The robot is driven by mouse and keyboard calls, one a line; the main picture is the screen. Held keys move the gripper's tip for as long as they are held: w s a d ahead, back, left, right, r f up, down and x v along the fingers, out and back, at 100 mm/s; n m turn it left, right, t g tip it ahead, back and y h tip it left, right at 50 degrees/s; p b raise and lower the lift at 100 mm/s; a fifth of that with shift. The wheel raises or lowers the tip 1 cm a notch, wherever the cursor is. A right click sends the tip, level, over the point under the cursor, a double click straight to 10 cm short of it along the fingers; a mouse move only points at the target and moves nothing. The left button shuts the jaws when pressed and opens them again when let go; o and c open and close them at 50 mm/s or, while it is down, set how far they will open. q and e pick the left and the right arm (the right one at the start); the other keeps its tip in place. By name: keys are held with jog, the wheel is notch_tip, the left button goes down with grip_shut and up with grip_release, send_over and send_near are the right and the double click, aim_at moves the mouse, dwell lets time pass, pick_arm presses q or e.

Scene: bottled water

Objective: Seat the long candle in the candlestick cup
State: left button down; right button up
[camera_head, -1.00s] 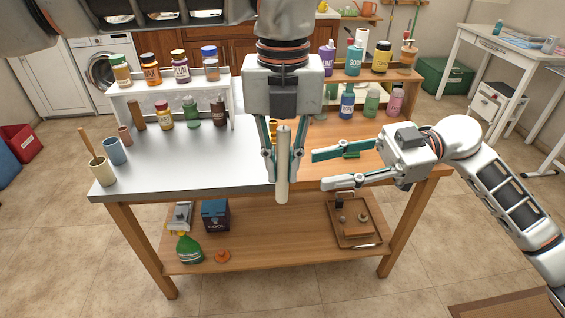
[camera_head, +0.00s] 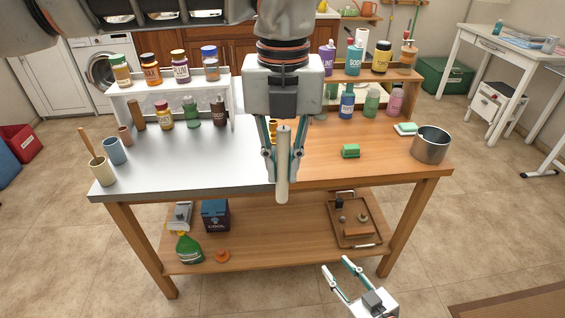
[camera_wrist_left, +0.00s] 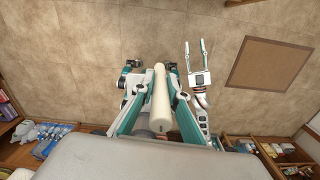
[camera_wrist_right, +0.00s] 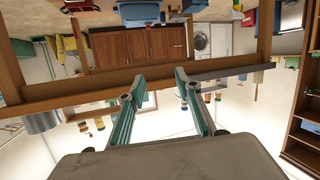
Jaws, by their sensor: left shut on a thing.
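The long cream candle (camera_head: 283,170) hangs upright in my left gripper (camera_head: 283,178), which is shut on it near the front edge of the table. The candle also shows between the fingers in the left wrist view (camera_wrist_left: 160,105). A small gold thing (camera_head: 273,128) shows behind the left gripper, mostly hidden; I cannot tell whether it is the candlestick, and no cup can be made out. My right gripper (camera_head: 338,265) is open and empty, low in front of the table; its spread fingers also show in the right wrist view (camera_wrist_right: 155,85).
Cups (camera_head: 101,170) stand at the left, and racks of bottles (camera_head: 172,80) at the back. A lower shelf (camera_head: 275,240) holds several things.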

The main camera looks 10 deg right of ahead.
pick_arm(q)
jog(key=w+a+f+m, duration=0.3)
jog(key=a+f+m, duration=0.1)
jog(key=a+m, duration=0.4)
jog(key=w+a+f+m, duration=0.3)
jog(key=a+f+m, duration=0.1)
jog(key=a+m, duration=0.45)
jog(key=s+a+f+m, duration=0.4)
jog(key=a+f+m, duration=0.5)
jog(key=a+m, duration=0.4)
jog(key=m, duration=0.5)
jog(key=shift+a+f, duration=0.25)
jog(key=shift+a, duration=0.15)
pick_arm(e)
jog(key=s+f+g+h, duration=0.1)
jog(key=s+f+g, duration=0.2)
jog(key=s+f, duration=0.7)
jog(key=shift+a+g, duration=0.25)
jog(key=shift+g, duration=0.15)
